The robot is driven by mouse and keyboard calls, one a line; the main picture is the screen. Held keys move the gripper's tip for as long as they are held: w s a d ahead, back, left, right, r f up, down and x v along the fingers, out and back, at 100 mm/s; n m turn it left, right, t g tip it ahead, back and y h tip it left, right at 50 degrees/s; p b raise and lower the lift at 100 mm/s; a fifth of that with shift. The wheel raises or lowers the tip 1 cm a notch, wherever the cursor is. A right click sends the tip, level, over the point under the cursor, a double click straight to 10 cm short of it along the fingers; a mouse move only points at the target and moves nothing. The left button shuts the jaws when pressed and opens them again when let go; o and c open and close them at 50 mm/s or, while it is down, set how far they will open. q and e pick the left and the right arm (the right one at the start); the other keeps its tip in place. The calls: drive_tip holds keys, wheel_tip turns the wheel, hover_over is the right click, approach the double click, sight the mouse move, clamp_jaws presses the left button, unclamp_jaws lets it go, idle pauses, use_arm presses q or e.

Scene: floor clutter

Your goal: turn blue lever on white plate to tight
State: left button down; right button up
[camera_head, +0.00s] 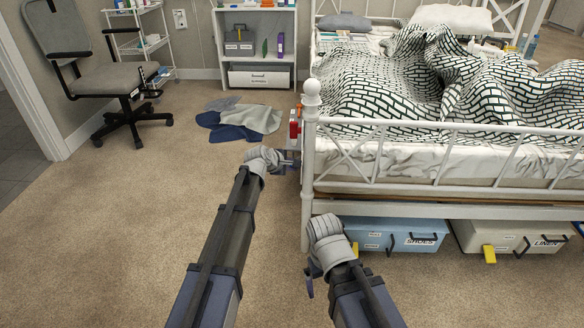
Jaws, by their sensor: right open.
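A small red and white fitting (295,126) is on the left side of the white bed post, seen nearly edge-on. I cannot make out a blue lever or its position on it; my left gripper's end is close by. My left gripper (289,161) is at the end of the arm reaching forward, beside the bed post and just below the fitting. Its fingers are too small to tell open from shut, and contact is unclear. My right gripper (310,281) is lower, left of its grey wrist, in front of the bed's near left corner. It is open, with nothing seen in it.
The white bed frame (440,207) fills the right side. A blue box (390,236) and a pale box (512,238) are under it. Dark and grey cloths (240,120) lie on the carpet. An office chair (107,82) stands back left. Carpet at left is clear.

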use_arm(q)
drive_tip(key=t+b, duration=0.2)
drive_tip(key=b, duration=0.1)
drive_tip(key=f+m+t+b, duration=0.1)
drive_tip(key=b, duration=0.2)
drive_tip(key=shift+s+t+h+b, duration=0.15)
drive_tip(key=shift+t+h+b, duration=0.15)
drive_tip(key=shift+t, duration=0.1)
drive_tip(key=shift+r+m+t+h+b, duration=0.35)
drive_tip(key=shift+t+b, duration=0.65)
drive_tip(key=shift+b, duration=0.5)
drive_tip(key=c, duration=0.8)
unclamp_jaws()
drive_tip(key=shift+r, duration=0.1)
drive_tip(key=p+v, duration=0.1)
drive_tip(key=v, duration=0.6)
drive_tip(key=shift+s+a, duration=0.2)
drive_tip(key=shift+s, duration=0.1)
